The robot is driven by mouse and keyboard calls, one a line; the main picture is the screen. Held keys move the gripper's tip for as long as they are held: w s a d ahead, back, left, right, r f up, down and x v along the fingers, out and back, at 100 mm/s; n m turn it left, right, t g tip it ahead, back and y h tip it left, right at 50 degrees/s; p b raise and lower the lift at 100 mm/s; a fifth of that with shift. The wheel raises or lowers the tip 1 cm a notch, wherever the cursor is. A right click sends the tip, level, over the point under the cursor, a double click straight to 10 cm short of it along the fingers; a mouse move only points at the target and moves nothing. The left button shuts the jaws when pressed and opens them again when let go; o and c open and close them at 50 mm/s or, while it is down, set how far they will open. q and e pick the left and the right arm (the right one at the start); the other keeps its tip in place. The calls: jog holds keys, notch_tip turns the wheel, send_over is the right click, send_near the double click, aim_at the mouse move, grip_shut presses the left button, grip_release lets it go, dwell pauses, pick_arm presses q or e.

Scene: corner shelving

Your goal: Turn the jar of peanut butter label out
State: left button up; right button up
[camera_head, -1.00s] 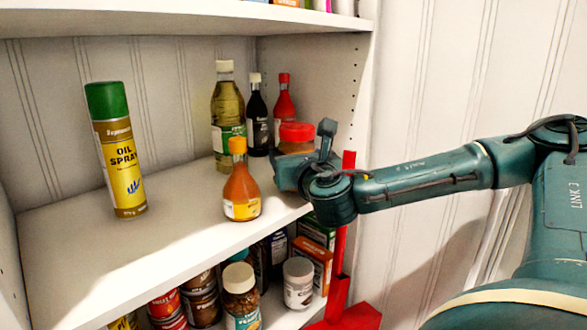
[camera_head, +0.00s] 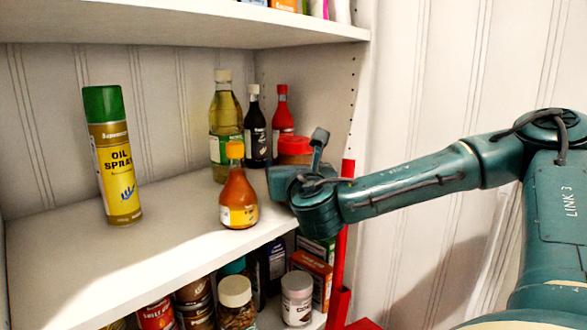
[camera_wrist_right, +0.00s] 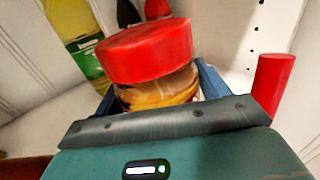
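The peanut butter jar (camera_head: 294,147) has a red lid and stands near the right side of the middle shelf. In the right wrist view, its lid (camera_wrist_right: 147,51) hides much of the jar's brownish body with a yellow band (camera_wrist_right: 158,92). My right gripper (camera_head: 281,182) is at the front of the jar. In the wrist view, its blue-grey fingers (camera_wrist_right: 160,97) lie on both sides of the jar, close against it. Whether they press on it cannot be told. The label's facing is unclear. My left gripper is out of view.
An orange-capped sauce bottle (camera_head: 238,190) stands just left of my right gripper. An oil bottle (camera_head: 226,125), a dark bottle (camera_head: 255,130) and a red bottle (camera_head: 282,112) stand behind. An oil spray can (camera_head: 115,160) is farther left, with free shelf between.

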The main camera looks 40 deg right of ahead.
jog(key=o, duration=0.3)
jog(key=shift+f, duration=0.25)
jog(key=b+v, duration=0.1)
jog(key=v, duration=0.4)
jog(key=shift+s+a, duration=0.1)
jog(key=shift+s, duration=0.05)
pick_arm(q)
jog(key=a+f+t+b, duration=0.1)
jog(key=b, duration=0.4)
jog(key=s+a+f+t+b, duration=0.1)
jog(key=b, duration=0.5)
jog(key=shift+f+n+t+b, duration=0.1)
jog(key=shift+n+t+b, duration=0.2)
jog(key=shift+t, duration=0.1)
pick_arm(e)
jog(key=v, duration=0.7)
jog(key=shift+s, duration=0.4)
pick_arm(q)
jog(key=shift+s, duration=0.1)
pick_arm(e)
jog(key=shift+a, duration=0.2)
